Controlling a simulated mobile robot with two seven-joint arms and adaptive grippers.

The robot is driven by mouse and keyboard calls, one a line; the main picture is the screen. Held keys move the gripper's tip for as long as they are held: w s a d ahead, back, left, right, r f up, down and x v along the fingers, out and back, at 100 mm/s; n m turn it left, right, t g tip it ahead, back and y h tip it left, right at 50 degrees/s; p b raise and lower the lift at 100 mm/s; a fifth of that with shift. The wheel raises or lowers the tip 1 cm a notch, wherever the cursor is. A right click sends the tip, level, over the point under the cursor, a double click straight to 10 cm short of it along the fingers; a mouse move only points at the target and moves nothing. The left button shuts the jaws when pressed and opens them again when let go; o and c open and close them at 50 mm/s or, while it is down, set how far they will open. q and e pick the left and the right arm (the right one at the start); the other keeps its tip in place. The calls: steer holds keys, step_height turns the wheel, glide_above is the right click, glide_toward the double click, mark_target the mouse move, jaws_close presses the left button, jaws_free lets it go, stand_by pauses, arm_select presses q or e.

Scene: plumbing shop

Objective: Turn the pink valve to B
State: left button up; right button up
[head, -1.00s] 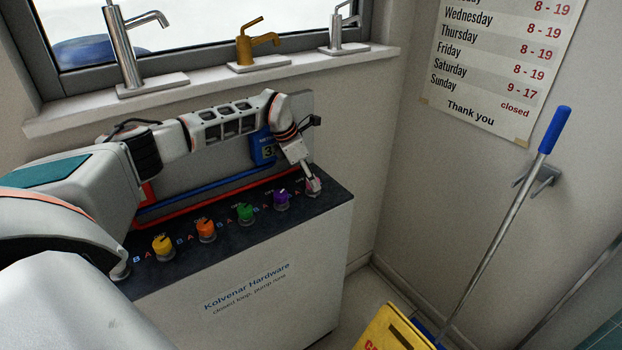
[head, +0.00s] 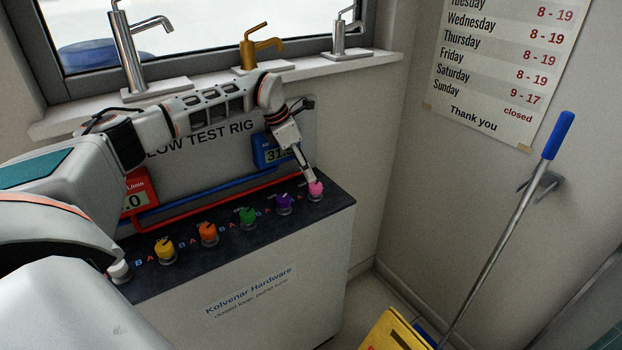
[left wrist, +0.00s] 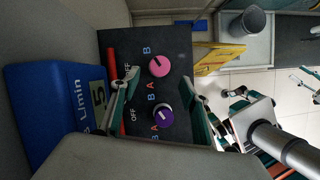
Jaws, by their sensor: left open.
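The pink valve (head: 316,189) is a round knob at the far right end of the dark panel top (head: 190,262). My left gripper (head: 309,177) is just above and behind the pink valve in the head view, tilted downward. In the left wrist view its open fingers (left wrist: 163,102) stand apart, with nothing between them held.
A purple valve (head: 284,203) is the near neighbour, then green (head: 247,217), orange (head: 208,234) and yellow (head: 166,250) valves. A blue display (head: 270,152) stands behind the pink valve.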

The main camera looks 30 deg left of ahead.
arm_select(q)
steer(key=v, duration=0.5)
steer(key=shift+s, duration=0.1)
stand_by(0.3)
